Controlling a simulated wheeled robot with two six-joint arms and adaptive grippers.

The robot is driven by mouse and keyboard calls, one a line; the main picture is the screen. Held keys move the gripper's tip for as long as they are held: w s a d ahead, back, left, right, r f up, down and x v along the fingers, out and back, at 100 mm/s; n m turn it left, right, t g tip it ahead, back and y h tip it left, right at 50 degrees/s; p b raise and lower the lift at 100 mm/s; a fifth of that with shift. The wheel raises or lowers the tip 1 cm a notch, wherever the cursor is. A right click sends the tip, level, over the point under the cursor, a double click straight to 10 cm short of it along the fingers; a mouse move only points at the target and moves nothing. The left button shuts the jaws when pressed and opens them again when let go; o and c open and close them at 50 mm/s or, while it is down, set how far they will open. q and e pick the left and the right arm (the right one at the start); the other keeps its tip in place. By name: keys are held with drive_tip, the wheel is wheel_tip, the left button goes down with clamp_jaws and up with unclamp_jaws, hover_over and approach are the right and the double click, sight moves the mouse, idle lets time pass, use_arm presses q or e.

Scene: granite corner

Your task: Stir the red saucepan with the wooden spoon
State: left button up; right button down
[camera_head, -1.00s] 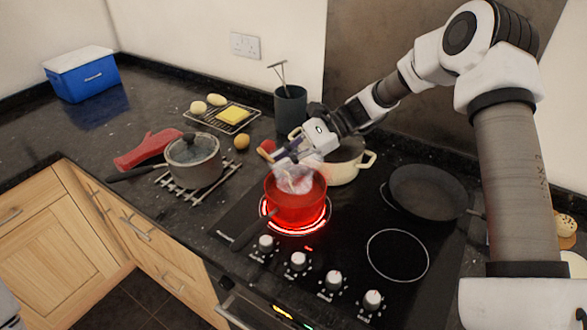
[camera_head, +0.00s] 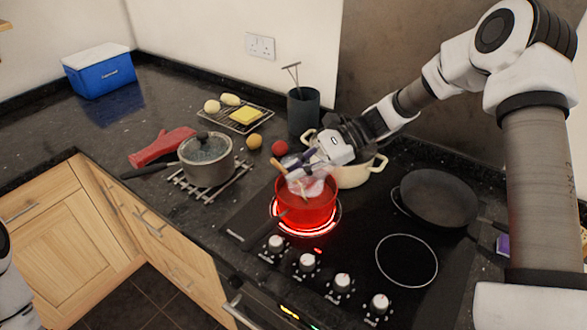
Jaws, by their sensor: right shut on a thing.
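My right gripper (camera_head: 306,162) is just above the pan's back rim, shut on the wooden spoon (camera_head: 279,165). The spoon's light-brown handle end sticks out to the left of the jaws. Its lower part runs down toward the pan, blurred by steam, so I cannot tell how deep it reaches. My left gripper is out of view; only a white part of that arm shows at the left edge.
A cream pot (camera_head: 360,174) stands close behind the red pan. A dark frying pan (camera_head: 437,196) is to the right. A lidded grey pot (camera_head: 207,167) sits on a rack to the left. A red ball (camera_head: 279,147) and a dark utensil holder (camera_head: 303,110) stand behind.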

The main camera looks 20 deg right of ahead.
drive_tip(key=s+a+r+p, duration=0.1)
drive_tip(key=a+r+p, duration=0.1)
drive_tip(key=r+p, duration=0.2)
drive_tip(key=s+a+r+p, duration=0.1)
drive_tip(key=a+r+p, duration=0.1)
drive_tip(key=r+p, duration=0.3)
wheel_tip(320, 180, up, 5)
drive_tip(key=shift+s+a+f, duration=0.15)
drive_tip(key=shift+s+a, duration=0.15)
drive_tip(key=shift+s, duration=0.1)
drive_tip(key=shift+w, duration=0.15)
idle(0.3)
drive_tip(key=shift+f, duration=0.1)
